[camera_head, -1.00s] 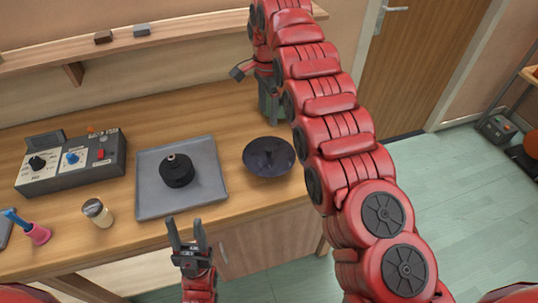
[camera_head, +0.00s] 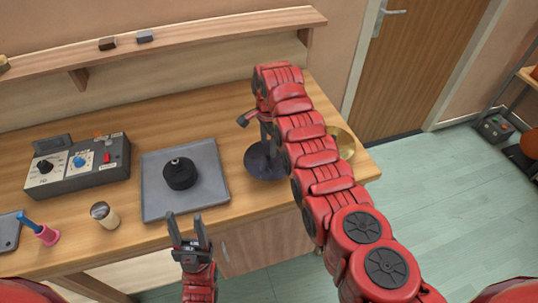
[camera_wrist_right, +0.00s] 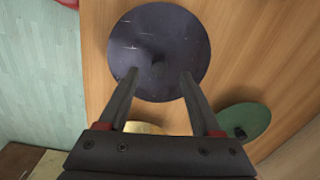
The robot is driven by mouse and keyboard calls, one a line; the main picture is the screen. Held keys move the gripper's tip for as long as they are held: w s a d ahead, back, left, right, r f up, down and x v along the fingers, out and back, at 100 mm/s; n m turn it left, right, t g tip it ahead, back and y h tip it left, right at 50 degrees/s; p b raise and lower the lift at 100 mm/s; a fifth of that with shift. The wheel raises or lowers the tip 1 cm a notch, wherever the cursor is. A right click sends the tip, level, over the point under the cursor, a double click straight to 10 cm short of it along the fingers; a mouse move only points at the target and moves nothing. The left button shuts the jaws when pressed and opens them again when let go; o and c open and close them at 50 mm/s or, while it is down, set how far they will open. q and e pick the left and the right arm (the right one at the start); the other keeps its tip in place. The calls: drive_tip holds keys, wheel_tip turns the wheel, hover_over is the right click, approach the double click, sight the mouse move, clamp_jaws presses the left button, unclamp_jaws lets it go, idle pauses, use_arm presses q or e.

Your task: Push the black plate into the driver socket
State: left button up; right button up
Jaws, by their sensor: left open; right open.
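The black plate (camera_head: 252,166) is a round dark disc with a small central knob, lying on the table right of the grey tray. It fills the upper middle of the right wrist view (camera_wrist_right: 150,30). My right gripper (camera_wrist_right: 159,75) is open over it, one finger on each side of the knob; I cannot tell whether they touch. In the head view my right arm hides part of the plate. The driver socket appears to be the black cylinder (camera_head: 180,175) on the grey tray (camera_head: 215,198). My left gripper (camera_head: 186,217) is open and empty in front of the tray.
A control box (camera_head: 80,167) with knobs stands left of the tray. A small jar (camera_head: 104,214) and a pink-based tool (camera_head: 47,235) are near the front edge. A brass disc (camera_head: 344,142) is behind my right arm. A green disc (camera_wrist_right: 243,121) shows in the wrist view.

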sight(269, 157)
drive_tip(key=shift+f+p, duration=0.3)
drive_tip(key=shift+f, duration=1.5)
clamp_jaws()
